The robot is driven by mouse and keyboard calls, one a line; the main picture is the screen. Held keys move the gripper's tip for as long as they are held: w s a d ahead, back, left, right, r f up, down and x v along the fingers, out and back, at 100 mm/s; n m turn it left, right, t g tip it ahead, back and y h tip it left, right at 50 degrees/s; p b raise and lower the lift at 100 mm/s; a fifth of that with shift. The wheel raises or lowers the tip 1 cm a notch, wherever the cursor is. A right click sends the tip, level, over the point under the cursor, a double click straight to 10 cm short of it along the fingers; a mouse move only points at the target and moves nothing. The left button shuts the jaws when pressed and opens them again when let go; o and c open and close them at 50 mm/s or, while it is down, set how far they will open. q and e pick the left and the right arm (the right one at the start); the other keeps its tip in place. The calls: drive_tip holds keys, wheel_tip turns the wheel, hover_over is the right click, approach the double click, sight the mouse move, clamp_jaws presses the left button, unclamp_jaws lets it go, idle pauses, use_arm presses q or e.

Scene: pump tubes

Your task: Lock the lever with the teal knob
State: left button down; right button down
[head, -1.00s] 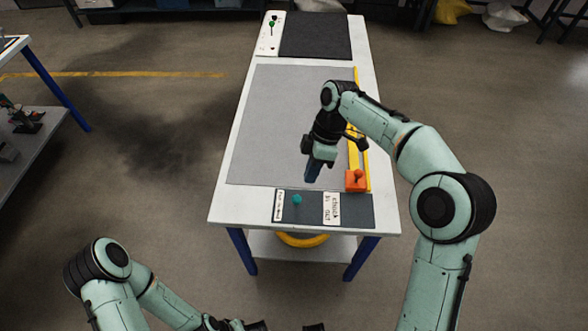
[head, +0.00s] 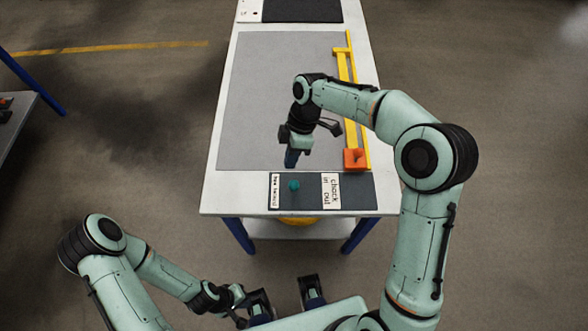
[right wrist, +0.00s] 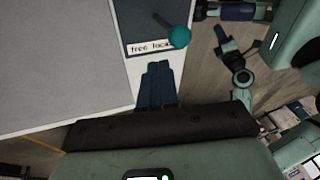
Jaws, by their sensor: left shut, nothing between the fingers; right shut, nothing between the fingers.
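The teal knob (head: 293,185) stands on the dark panel (head: 308,203) at the near end of the table, right of a white label (head: 275,191). In the right wrist view the knob (right wrist: 180,37) tops a thin dark stem, beside the label reading "free" and "locked" (right wrist: 150,47). My right gripper (head: 291,162) is shut and empty, just beyond the knob and apart from it. Its closed fingers (right wrist: 158,68) point toward the panel's edge. My left gripper (head: 260,308) is low in the head view, off the table, shut and empty; its fingertips are hard to make out.
An orange block (head: 355,160) sits at the near end of yellow rails (head: 349,100) on the table's right side. A second label (head: 332,191) lies right of the knob. The grey mat (head: 250,110) is clear left of my right arm.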

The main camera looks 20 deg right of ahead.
sight(292, 186)
use_arm(q)
drive_tip(key=shift+f, duration=0.25)
use_arm(e)
drive_tip(key=shift+s+d+f, duration=0.1)
drive_tip(key=shift+s+f, duration=1.1)
drive_tip(key=b, duration=0.1)
drive_tip(key=s+t+b, duration=0.1)
drive_tip(key=b, duration=0.1)
drive_tip(key=shift+a+f, duration=0.15)
drive_tip(key=shift+a, duration=0.05)
drive_tip(key=shift+s+a+h+b, duration=0.1)
drive_tip(key=shift+s+h+b, duration=0.25)
drive_tip(key=shift+s, duration=0.1)
drive_tip(key=shift+s+a, duration=0.15)
drive_tip(key=shift+s, duration=0.4)
use_arm(q)
drive_tip(key=f, duration=0.1)
drive_tip(key=s+f, duration=0.1)
drive_tip(key=f, duration=0.1)
drive_tip(key=shift+s+a, duration=0.1)
drive_tip(key=shift+s, duration=0.2)
use_arm(e)
drive_tip(key=shift+w, duration=0.1)
drive_tip(key=shift+w, duration=0.1)
use_arm(q)
drive_tip(key=shift+r+p, duration=0.1)
drive_tip(key=shift+p, duration=0.2)
